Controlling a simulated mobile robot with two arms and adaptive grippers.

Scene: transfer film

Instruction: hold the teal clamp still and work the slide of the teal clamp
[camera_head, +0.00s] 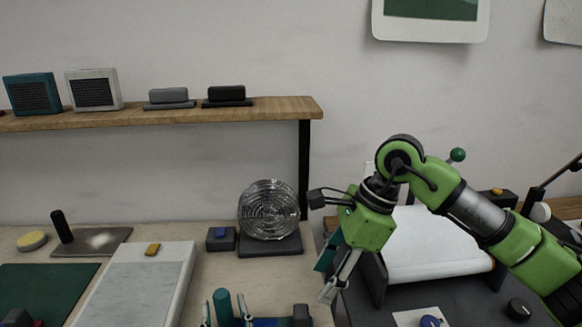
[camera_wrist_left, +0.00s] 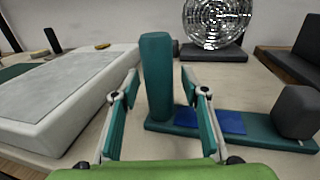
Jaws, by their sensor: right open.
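The teal clamp (camera_head: 222,304) is at the bottom edge of the head view, partly cut off. In the left wrist view its upright teal post (camera_wrist_left: 157,75) rises from a flat teal base with a blue strip (camera_wrist_left: 212,121) and a dark grey block (camera_wrist_left: 296,112) at the right end. My left gripper (camera_wrist_left: 160,80) is open, with one finger on each side of the post and visible gaps to it. Its fingertips also show at the bottom of the head view (camera_head: 224,308). My right gripper (camera_head: 326,275) is open and empty, pointing down, up and right of the clamp.
A grey-white slab (camera_head: 135,285) lies left of the clamp. A round wire-covered device (camera_head: 268,212) on a dark base stands behind it. A dark machine with a white roll (camera_head: 435,245) is at the right, under my right arm. A wooden shelf (camera_head: 170,116) runs along the wall.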

